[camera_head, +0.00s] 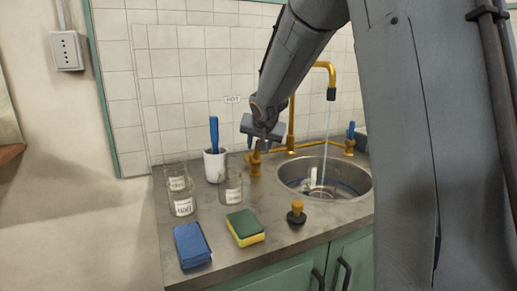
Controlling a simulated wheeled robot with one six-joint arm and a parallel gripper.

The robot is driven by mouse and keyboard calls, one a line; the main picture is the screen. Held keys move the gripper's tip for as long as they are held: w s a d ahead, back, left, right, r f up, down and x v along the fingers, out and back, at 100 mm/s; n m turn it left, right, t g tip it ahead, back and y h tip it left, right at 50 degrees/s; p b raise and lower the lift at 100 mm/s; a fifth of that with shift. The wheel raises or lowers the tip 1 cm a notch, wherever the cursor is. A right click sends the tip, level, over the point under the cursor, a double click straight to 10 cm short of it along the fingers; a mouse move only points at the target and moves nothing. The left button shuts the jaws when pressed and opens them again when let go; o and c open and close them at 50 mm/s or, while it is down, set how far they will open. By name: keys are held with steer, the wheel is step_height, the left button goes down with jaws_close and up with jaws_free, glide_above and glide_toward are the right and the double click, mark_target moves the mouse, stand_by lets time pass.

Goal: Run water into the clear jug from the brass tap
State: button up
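The brass tap (292,110) rises behind the sink and arches right to a dark nozzle. A thin stream of water (326,135) falls from it into the round steel sink (284,187). A brass valve (255,166) stands at the left of the tap, under a "HOT" label. My gripper (258,148) points down right at this valve's top; its fingers are partly hidden, so its grip is unclear. Labelled clear glass vessels stand on the counter, one at the back left (176,172), one in front (183,204) and one by the cup (232,188). I cannot tell which is the jug. Sink contents are unclear.
A white cup (215,166) holds a blue-handled tool. A blue cloth or sponge (192,246), a green-yellow sponge (245,228) and a dark stopper with a brass knob (297,213) lie along the counter's front. Another valve (350,146) is right of the tap. My arm blocks the right side.

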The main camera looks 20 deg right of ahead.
steer(key=v, duration=0.5)
stand_by(0.8)
